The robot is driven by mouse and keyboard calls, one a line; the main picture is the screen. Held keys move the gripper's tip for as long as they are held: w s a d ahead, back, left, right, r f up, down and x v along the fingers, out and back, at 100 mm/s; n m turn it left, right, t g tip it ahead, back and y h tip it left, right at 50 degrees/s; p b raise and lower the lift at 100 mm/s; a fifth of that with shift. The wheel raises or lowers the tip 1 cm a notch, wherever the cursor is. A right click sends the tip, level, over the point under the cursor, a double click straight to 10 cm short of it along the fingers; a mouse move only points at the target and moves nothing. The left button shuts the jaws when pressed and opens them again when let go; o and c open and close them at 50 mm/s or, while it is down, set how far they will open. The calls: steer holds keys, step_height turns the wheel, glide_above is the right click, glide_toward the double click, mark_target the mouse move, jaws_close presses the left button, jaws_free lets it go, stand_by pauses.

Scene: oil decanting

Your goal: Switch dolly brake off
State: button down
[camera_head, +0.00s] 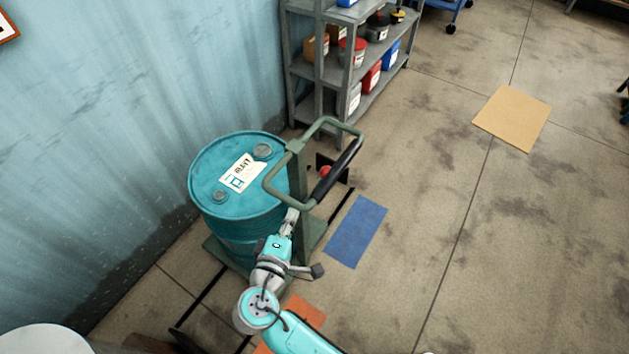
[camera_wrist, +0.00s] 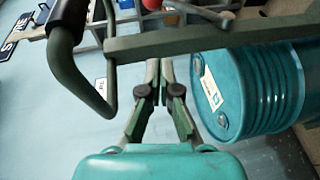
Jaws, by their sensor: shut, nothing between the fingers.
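The dolly is a grey-green frame whose upright post (camera_head: 298,176) stands beside a teal drum (camera_head: 215,190). Its looped handle (camera_head: 318,127) has a black grip. A red knob (camera_head: 326,171) shows behind the grip, against a dark plate; I cannot tell for sure that it is the brake. My gripper (camera_head: 291,216) is at the post, below the handle, partly hard to make out. In the wrist view my gripper (camera_wrist: 160,65) has its fingers together and empty, just below the post (camera_wrist: 210,36) in the picture. The handle (camera_wrist: 82,85) is left of it and the drum (camera_wrist: 255,92) right.
A grey shelf (camera_head: 345,90) with tubs and boxes stands behind the dolly. The blue wall (camera_head: 120,120) is close on the left. A blue floor patch (camera_head: 357,231) lies right of the dolly, and an orange patch (camera_head: 305,310) lies by my arm.

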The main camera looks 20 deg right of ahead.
steer(key=shift+w+a+r, duration=0.1)
steer(key=shift+a+r, duration=0.2)
steer(key=shift+r, duration=0.1)
steer(key=s+d+x, duration=0.1)
steer(key=d+x, duration=0.1)
steer(key=x, duration=1.1)
steer(key=shift+s+d, duration=0.3)
steer(key=shift+d, duration=0.1)
